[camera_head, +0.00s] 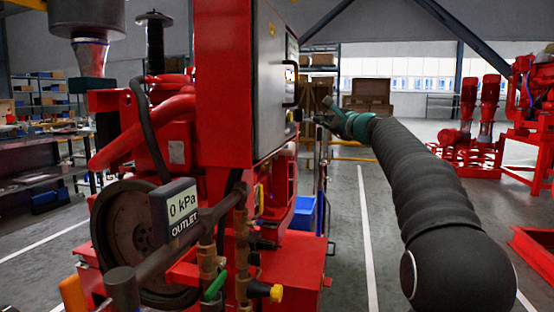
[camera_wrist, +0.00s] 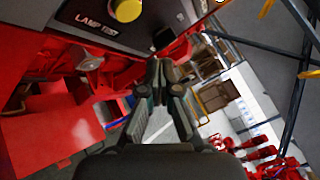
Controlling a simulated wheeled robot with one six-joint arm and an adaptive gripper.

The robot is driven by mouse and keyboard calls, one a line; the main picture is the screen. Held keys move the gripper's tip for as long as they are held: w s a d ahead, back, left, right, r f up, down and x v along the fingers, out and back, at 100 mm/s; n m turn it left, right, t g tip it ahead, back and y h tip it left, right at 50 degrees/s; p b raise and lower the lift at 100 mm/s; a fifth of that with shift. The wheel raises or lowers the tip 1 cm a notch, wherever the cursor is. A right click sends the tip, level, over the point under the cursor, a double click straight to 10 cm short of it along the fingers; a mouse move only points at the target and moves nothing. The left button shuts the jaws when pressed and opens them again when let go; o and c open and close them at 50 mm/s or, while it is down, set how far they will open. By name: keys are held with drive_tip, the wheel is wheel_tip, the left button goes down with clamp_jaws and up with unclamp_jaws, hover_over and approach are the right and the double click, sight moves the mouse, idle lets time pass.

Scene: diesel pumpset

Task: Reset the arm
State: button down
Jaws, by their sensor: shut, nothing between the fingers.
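My gripper (camera_head: 326,119) shows in the head view at the end of my dark, ribbed arm, which reaches up from the lower right. It is beside the right face of the red control cabinet (camera_head: 222,85). In the wrist view my gripper (camera_wrist: 158,66) is shut, its fingertips together with nothing between them. A yellow round button (camera_wrist: 127,10) above a "LAMP TEST" label shows at the top left of the wrist view, apart from the fingertips. I cannot tell the exact distance between them.
The red diesel pumpset has a flywheel (camera_head: 128,232) and an outlet gauge (camera_head: 177,208) reading 0 kPa. A cabinet handle (camera_head: 291,82) sticks out near my gripper. Red pumps (camera_head: 488,105) stand at the far right. The grey floor (camera_head: 345,200) between is open.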

wheel_tip(320, 180, down, 14)
drive_tip(key=n+g+h, duration=0.1)
drive_tip(key=n+g, duration=0.3)
drive_tip(key=n, duration=0.1)
drive_tip(key=s+a+f+n+g+h, duration=0.1)
drive_tip(key=s+f+n+g+h, duration=0.2)
drive_tip(key=s+f, duration=0.7)
drive_tip(key=s+f+n+g+h, duration=0.1)
drive_tip(key=s+f+n, duration=0.3)
drive_tip(key=s, duration=1)
drive_tip(key=s+f+n+g+h, duration=0.1)
drive_tip(key=s+f, duration=0.4)
drive_tip(key=s, duration=0.8)
drive_tip(key=s+f+n+g+h, duration=0.2)
drive_tip(key=s+f+n, duration=0.3)
drive_tip(key=s, duration=0.9)
drive_tip(key=shift+s+a+n, duration=0.3)
drive_tip(key=shift+a+n, duration=0.05)
drive_tip(key=shift+n, duration=0.45)
